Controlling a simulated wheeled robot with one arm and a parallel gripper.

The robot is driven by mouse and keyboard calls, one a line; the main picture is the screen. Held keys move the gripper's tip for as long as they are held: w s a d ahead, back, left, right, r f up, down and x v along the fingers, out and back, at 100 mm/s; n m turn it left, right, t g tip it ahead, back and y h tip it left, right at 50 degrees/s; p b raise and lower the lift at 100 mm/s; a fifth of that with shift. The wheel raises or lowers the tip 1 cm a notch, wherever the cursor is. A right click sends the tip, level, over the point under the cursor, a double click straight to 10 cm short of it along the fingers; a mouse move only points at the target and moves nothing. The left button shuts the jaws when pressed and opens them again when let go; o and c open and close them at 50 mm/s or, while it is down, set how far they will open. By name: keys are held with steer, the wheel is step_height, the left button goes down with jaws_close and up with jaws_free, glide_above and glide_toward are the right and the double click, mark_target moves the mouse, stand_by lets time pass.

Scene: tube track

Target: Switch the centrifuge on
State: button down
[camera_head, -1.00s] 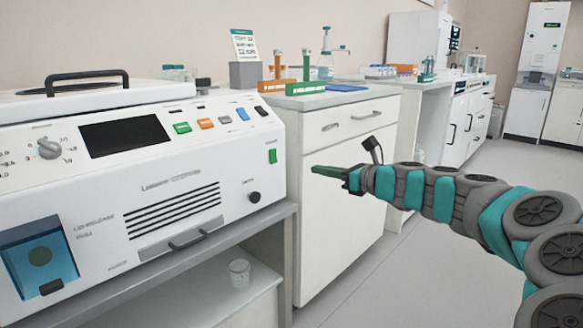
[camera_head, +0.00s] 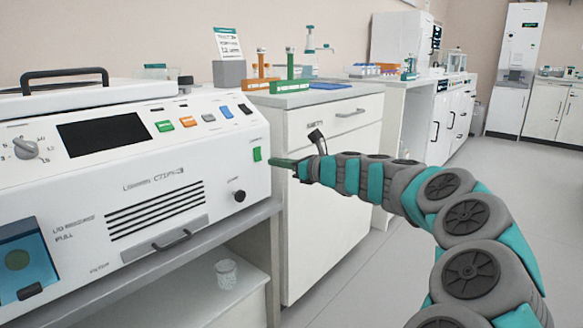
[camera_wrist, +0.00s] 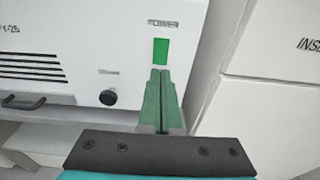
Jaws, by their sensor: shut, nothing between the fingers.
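The centrifuge (camera_head: 90,215) is a white box with a lid handle, a dark screen (camera_head: 103,134) and coloured buttons, on a grey bench at the left. Its green power switch (camera_head: 257,154) is on the front panel's right part; in the wrist view the switch (camera_wrist: 160,51) sits under the word POWER. My gripper (camera_head: 272,161) is shut and empty, its green fingers pointing at the switch. In the wrist view my fingertips (camera_wrist: 160,73) are just below the switch; I cannot tell whether they touch it.
A black knob (camera_head: 239,196) is below and left of the switch. A white drawer cabinet (camera_head: 335,200) stands right of the centrifuge, with orange and green tube racks on top. A glass beaker (camera_head: 226,273) is on the lower shelf. The floor at right is clear.

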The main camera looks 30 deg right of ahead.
mark_target(259, 160)
steer(key=x, duration=0.4)
steer(key=shift+w+a, duration=0.1)
steer(key=shift+w, duration=0.05)
steer(key=shift+w+p, duration=0.2)
steer(key=shift+p, duration=0.2)
steer(key=shift+s, duration=0.3)
steer(key=s+d+f+p, duration=0.1)
steer(key=s+d, duration=0.1)
steer(key=s, duration=0.4)
steer(key=s+d, duration=0.2)
steer(key=s, duration=0.4)
steer(key=shift+s+d+f+p, duration=0.3)
steer(key=shift+d+f+p, duration=0.05)
steer(key=shift+f, duration=0.05)
